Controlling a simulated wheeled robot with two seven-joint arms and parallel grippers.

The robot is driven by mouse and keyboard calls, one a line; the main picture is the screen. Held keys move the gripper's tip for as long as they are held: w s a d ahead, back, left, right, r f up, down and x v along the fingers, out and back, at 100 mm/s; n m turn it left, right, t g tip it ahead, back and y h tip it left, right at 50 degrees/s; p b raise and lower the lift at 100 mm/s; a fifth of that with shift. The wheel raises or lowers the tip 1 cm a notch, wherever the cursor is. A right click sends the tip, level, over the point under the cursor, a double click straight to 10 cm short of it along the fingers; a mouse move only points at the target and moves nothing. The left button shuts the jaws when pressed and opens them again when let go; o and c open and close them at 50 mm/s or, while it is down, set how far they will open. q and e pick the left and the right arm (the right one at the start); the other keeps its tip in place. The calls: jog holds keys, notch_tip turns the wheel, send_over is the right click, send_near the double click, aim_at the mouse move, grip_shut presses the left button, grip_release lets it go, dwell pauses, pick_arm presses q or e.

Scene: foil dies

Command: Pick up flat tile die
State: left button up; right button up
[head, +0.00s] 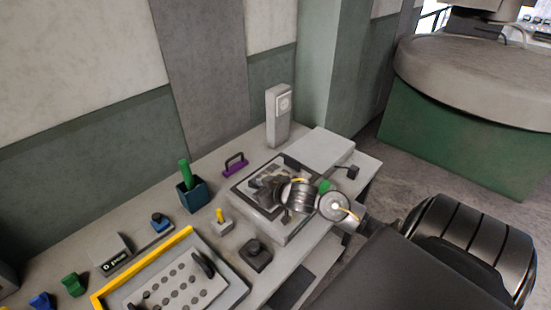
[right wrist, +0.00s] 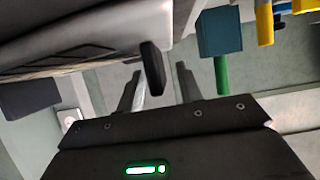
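My right gripper (head: 270,190) is over the dark-topped grey press-like unit (head: 290,232) on the bench. In the right wrist view its two fingers (right wrist: 158,88) are apart. A dark rounded knob-like piece (right wrist: 153,66) shows between or beyond them; I cannot tell whether it touches them. I cannot tell which piece is the flat tile die. Small handled pieces on the bench include a purple one (head: 235,163), a yellow one (head: 221,219), a blue one (head: 159,222) and a green one (head: 74,284). My wrist hides part of the unit's top. My left gripper is not visible.
A dark teal bin (head: 192,195) with a green handle (head: 184,172) stands near the wall; the bin also shows in the right wrist view (right wrist: 219,31). A yellow-edged tray (head: 140,268) is at the front left. A grey upright device (head: 278,118) stands at the back.

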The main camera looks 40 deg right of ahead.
jog(key=shift+x, duration=1.1)
jog(key=shift+s, duration=0.1)
grip_shut()
jog(key=shift+r, duration=0.15)
dwell(0.3)
